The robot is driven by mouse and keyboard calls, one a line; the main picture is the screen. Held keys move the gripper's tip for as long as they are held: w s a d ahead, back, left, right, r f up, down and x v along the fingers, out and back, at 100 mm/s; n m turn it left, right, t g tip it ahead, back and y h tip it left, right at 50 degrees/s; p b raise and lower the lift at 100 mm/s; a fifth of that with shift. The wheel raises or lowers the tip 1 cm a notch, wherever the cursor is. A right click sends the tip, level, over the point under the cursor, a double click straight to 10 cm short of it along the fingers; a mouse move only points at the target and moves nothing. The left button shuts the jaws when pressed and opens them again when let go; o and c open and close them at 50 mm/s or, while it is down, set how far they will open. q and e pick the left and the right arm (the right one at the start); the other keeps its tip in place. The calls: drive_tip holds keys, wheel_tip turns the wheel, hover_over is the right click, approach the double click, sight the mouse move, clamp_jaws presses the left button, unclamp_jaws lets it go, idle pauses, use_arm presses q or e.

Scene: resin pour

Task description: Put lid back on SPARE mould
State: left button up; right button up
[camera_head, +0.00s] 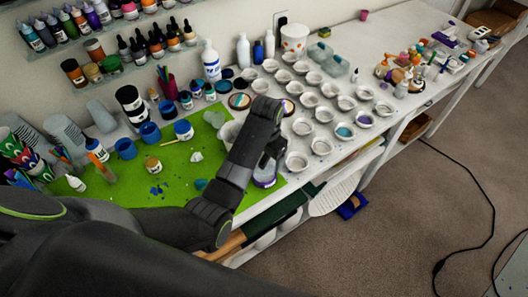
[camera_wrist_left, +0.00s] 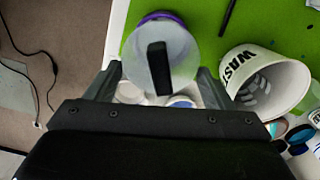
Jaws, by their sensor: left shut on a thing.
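No SPARE label is readable. My right gripper is not in view.
The green mat (camera_head: 120,190) holds blue cups (camera_head: 150,133), a small jar (camera_head: 153,165) and bottles. Several small white dishes (camera_head: 297,161) fill the bench to the right. The bench's front edge is close.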

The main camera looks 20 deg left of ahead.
use_arm(q)
drive_tip(key=shift+f+b, duration=0.5)
drive_tip(key=shift+f, duration=1.75)
drive_tip(key=shift+r+p, duration=0.15)
drive_tip(key=shift+p, duration=0.3)
drive_tip(key=shift+f, duration=0.2)
idle(0.7)
drive_tip(key=o, duration=1)
drive_tip(key=shift+r, duration=0.1)
drive_tip(key=shift+r, duration=3.4)
clamp_jaws()
